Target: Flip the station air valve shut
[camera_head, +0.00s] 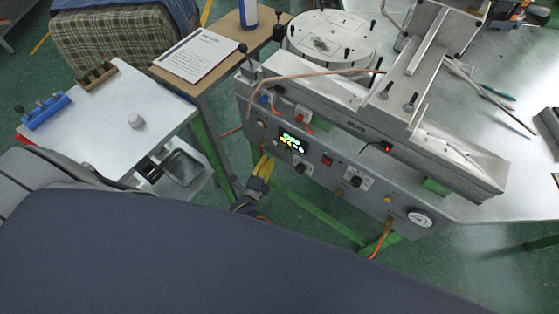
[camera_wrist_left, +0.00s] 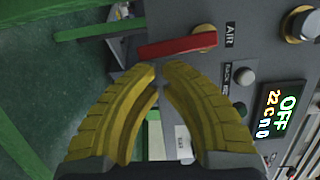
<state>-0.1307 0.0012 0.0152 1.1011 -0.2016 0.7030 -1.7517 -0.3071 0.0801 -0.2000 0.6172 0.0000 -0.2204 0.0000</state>
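The red air valve lever (camera_wrist_left: 178,45) sits on the grey station panel by the AIR label (camera_wrist_left: 230,35) in the left wrist view. It lies nearly level across that picture, its left end slightly lower. My left gripper (camera_wrist_left: 160,66) has yellow fingers with their tips nearly together, just below the lever in that view, holding nothing. I cannot tell whether the tips touch the lever. In the head view the left gripper (camera_head: 262,167) is at the lower left of the station front (camera_head: 330,160); I cannot make out the lever there. My right gripper is not in view.
A white side table (camera_head: 110,125) stands left. Green frame legs (camera_head: 320,210) run below the station.

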